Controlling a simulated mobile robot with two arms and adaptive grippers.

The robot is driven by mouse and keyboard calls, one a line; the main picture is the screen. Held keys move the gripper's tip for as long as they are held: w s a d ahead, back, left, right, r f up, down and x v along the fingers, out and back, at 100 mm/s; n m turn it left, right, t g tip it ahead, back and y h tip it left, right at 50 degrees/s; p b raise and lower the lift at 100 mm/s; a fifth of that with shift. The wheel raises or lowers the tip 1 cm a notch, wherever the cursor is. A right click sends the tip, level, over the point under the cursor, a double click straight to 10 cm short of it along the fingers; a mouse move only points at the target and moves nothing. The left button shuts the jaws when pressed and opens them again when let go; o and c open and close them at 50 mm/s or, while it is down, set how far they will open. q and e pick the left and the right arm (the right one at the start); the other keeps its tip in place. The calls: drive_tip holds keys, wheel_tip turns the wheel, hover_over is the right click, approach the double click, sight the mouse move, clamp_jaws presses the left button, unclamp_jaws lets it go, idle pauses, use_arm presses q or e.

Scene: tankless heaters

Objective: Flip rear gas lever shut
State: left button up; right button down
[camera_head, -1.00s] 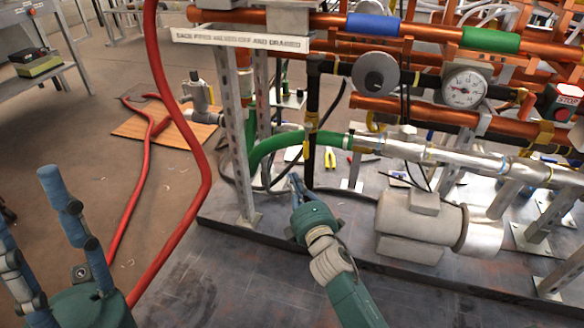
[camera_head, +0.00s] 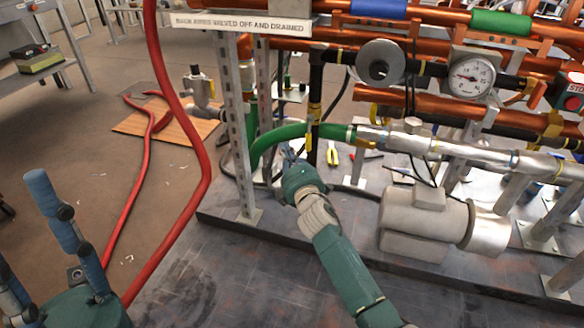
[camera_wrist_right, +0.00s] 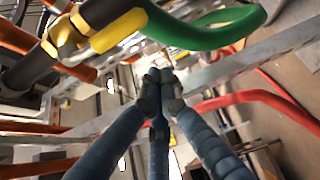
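A yellow lever handle (camera_wrist_right: 118,30) sits by a brass fitting (camera_wrist_right: 65,38) on a black pipe in the right wrist view, near the top. I cannot tell whether it is the rear gas lever. In the head view a black vertical pipe (camera_head: 314,85) carries yellow parts (camera_head: 314,113). My right gripper (camera_head: 289,156) is low beside this pipe, by the green hose. In the wrist view its blue fingers (camera_wrist_right: 160,82) are drawn together with nothing visible between them, apart from the yellow handle in the picture. My left gripper (camera_head: 62,225) has its fingers spread, empty, at lower left.
A green hose (camera_head: 282,133) curves close to the right gripper. A slotted metal post (camera_head: 237,130) stands left of it, and a grey motor (camera_head: 422,222) to the right. A red hose (camera_head: 190,110) hangs at the left. The floor in front is clear.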

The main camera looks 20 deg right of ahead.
sight(309, 134)
drive_tip(key=shift+s+d, duration=0.3)
drive_tip(key=shift+d, duration=0.65)
drive_tip(key=shift+s+d, duration=0.25)
drive_tip(key=shift+d, duration=0.7)
drive_tip(key=shift+p, duration=0.3)
drive_tip(key=shift+d+r+p, duration=0.1)
drive_tip(key=shift+d+p, duration=0.05)
drive_tip(key=shift+p, duration=0.35)
drive_tip(key=shift+s, duration=0.1)
drive_tip(key=shift+n, duration=0.3)
drive_tip(key=shift+d+p, duration=0.1)
drive_tip(key=shift+p, duration=0.35)
